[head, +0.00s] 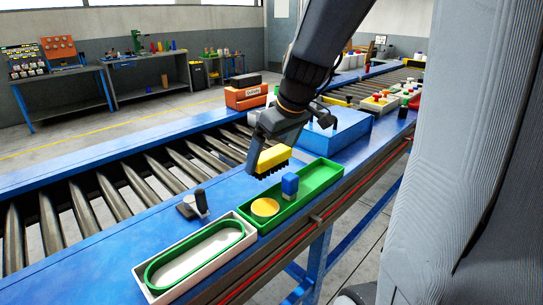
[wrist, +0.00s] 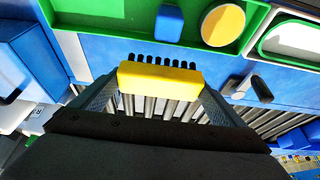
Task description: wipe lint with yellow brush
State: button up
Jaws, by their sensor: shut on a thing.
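The yellow brush (head: 271,158) has a yellow block body and dark bristles that point down. My gripper (head: 268,147) is shut on it and holds it above the blue conveyor edge, behind the green tray. In the wrist view the brush (wrist: 160,78) sits between both fingers of my gripper (wrist: 160,92), bristles facing the green tray side. I cannot make out any lint in either view.
A green tray (head: 322,178) holds a blue block (head: 290,185) and a yellow disc (head: 265,208). A white tray (head: 160,285) with a green oval ring stands nearer. A small dark-handled tool (head: 201,201) stands beside them. A blue box (head: 338,135) stands behind.

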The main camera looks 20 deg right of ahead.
jog(key=shift+r+p, duration=1.15)
jog(key=shift+r, duration=0.4)
jog(key=shift+f, duration=0.1)
